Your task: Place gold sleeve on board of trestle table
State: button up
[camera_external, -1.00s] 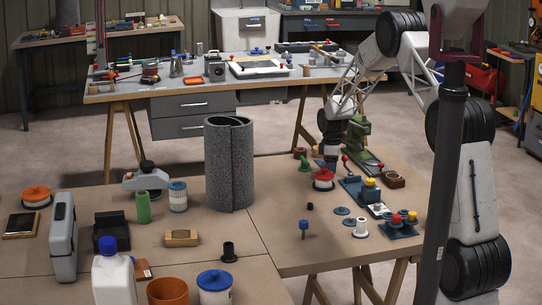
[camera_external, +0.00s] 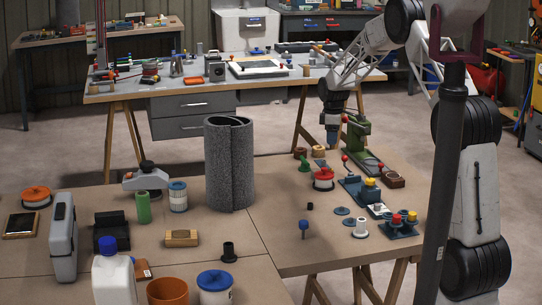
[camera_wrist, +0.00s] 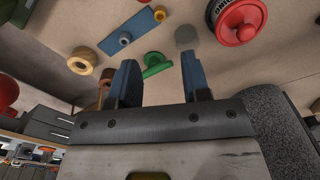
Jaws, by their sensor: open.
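A blue plate with a pin (camera_wrist: 124,40), a green flanged part (camera_wrist: 156,64) and a red round part (camera_wrist: 238,20) lie near the sleeve. A green press (camera_external: 359,139) stands close right of my gripper. A grey foam roll (camera_external: 229,165) stands left.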

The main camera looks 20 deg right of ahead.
jog(key=shift+r, duration=0.1)
dwell(0.7)
jog(key=s+d+r+m+t, duration=0.1)
jog(key=s+r+m, duration=0.2)
jog(key=s+r, duration=1)
jog(key=s+d+r+m, duration=0.3)
jog(key=s+r, duration=0.5)
jog(key=s, duration=0.8)
jog(key=s+m+t, duration=0.1)
jog(key=s+m, duration=0.6)
jog(key=s, duration=2.6)
jog(key=shift+f+m+t, duration=0.2)
jog(key=shift+m+t, duration=0.1)
